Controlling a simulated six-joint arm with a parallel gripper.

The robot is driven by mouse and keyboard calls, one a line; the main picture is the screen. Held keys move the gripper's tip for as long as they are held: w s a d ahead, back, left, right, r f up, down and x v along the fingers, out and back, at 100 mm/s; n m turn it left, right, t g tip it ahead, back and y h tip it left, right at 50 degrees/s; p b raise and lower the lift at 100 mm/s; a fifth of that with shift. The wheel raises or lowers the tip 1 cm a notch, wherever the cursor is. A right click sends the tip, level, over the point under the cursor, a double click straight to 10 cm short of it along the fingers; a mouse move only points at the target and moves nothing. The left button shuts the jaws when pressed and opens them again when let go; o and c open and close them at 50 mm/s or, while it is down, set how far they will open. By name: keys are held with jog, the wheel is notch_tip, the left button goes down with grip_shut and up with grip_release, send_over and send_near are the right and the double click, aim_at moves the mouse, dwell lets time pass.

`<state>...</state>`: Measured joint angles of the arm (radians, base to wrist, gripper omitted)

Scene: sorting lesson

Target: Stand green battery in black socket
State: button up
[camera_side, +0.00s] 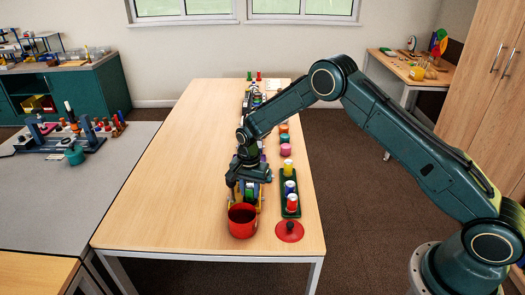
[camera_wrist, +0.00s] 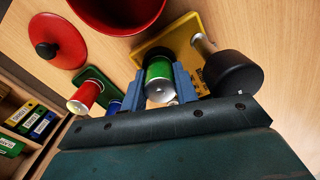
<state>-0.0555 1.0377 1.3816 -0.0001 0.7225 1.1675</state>
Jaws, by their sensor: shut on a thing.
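The green battery (camera_wrist: 159,76), with a silvery end, is between the two blue fingers of my gripper (camera_wrist: 161,88) in the wrist view. The fingers are shut on it. In the side view the green battery (camera_side: 249,192) shows below my gripper (camera_side: 249,186), behind the red pot. A yellow board (camera_wrist: 184,40) lies under or just beyond the battery. A black round head on a pale post (camera_wrist: 233,73) is beside the right finger. The battery's far end and any contact with the board are hidden.
A red pot (camera_side: 242,222) and a red lid with a black knob (camera_side: 289,232) are at the table's near end. A green tray (camera_side: 291,213) with red, blue and yellow batteries stands to the right. Several coloured things line the table behind my gripper. The table's left half is clear.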

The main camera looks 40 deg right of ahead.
jog(key=o, duration=0.8)
jog(key=shift+f, duration=0.1)
jog(key=shift+c, duration=0.2)
jog(key=shift+r, duration=5.5)
jog(key=shift+r, duration=0.15)
notch_tip(320, 180, up, 5)
send_over(250, 185)
jog(key=shift+s+a+r, duration=0.1)
jog(key=shift+r, duration=0.25)
jog(key=shift+r, duration=0.1)
